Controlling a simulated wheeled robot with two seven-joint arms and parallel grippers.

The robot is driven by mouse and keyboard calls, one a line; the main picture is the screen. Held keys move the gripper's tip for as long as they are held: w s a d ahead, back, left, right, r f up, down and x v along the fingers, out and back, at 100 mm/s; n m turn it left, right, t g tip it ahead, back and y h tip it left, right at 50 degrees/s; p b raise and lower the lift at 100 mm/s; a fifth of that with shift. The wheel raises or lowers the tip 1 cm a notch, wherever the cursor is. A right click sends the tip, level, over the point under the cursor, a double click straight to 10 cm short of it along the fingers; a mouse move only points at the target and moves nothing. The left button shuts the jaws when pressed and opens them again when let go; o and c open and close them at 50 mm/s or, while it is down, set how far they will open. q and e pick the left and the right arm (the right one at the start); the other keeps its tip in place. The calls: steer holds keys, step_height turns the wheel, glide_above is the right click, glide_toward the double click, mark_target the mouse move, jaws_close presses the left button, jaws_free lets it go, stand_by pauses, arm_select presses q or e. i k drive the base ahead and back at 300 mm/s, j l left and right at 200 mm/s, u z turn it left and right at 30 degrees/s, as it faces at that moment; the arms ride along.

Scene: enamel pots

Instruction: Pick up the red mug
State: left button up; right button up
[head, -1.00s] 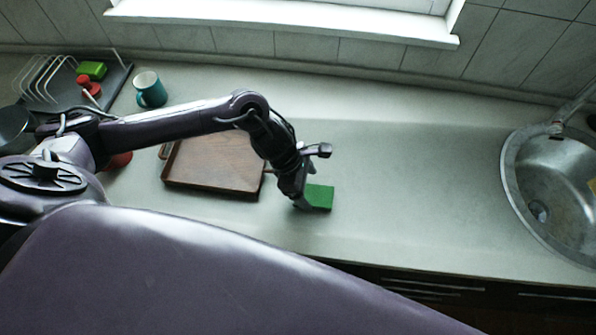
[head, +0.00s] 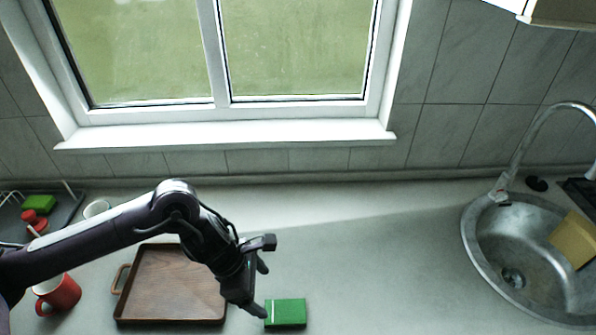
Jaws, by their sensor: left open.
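The red mug (head: 61,294) stands on the counter at the lower left of the head view, left of the wooden tray, with its handle toward the lower left. My left arm passes just above it in the picture and hides part of its top. My left gripper (head: 262,289) is well to the right of the mug, over the counter between the tray and a green block. It is open, with nothing seen between its fingers. My right gripper is not in view.
The wooden tray (head: 170,290) lies between mug and gripper. The green block (head: 286,313) is beside the fingertips. A dish rack (head: 66,217) with a green sponge (head: 39,203) is at left. The sink (head: 480,255) is at right. The counter's middle right is clear.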

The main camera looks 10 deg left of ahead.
mark_target(61, 293)
steer(key=k, duration=1.5)
